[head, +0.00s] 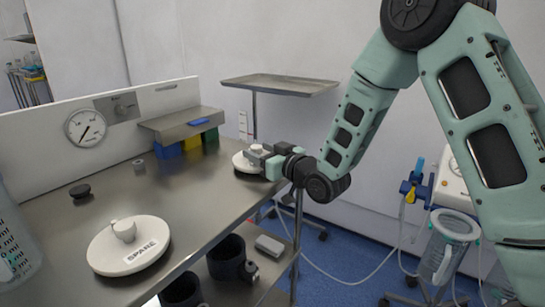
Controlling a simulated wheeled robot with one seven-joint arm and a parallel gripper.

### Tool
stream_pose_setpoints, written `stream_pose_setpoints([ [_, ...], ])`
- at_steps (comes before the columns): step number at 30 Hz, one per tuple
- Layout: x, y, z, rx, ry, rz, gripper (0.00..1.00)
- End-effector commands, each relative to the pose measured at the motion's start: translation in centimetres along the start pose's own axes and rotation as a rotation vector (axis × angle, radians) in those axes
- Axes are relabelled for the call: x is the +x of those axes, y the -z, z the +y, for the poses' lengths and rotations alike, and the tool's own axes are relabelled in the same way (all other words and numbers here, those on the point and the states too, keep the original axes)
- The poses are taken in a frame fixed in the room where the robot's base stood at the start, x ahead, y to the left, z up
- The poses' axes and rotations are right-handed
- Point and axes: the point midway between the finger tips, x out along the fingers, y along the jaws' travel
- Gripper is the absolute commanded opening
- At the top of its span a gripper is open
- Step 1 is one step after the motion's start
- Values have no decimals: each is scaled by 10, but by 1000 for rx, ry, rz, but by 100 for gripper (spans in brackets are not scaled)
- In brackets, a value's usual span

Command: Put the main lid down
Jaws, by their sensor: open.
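A round white lid (242,163) lies on the steel table (190,205) near its right edge, below the shelf's right end. I take it for the main lid; no label on it can be read. My gripper (258,152) is at its knob, reaching in from the right, with open jaws. The gripper hides the lid's right part, and whether the fingers touch the knob cannot be told. A second white lid marked SPARE (128,246) lies flat at the front left of the table, its knob up.
A raised steel shelf (182,125) has blue, yellow and green bins beneath it. A black knob-like piece (80,190) and a small grey cylinder (138,165) stand on the table. A tray stand (280,84) is behind. The table's middle is clear.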

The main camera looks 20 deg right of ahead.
Motion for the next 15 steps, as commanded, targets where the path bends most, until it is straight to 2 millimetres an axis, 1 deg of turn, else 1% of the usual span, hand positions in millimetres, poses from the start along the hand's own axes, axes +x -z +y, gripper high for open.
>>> stream_pose_setpoints([
  [2, -8, 0, 0, 0, -1, -2, 52],
  [5, -26, 0, 0, 0, -1, -2, 52],
  [13, -89, 0, 1, 0, -3, -2, 52],
  [14, -95, 1, 0, 0, -2, -3, 52],
  [15, -95, 6, 0, 2, 1, -5, 52],
])
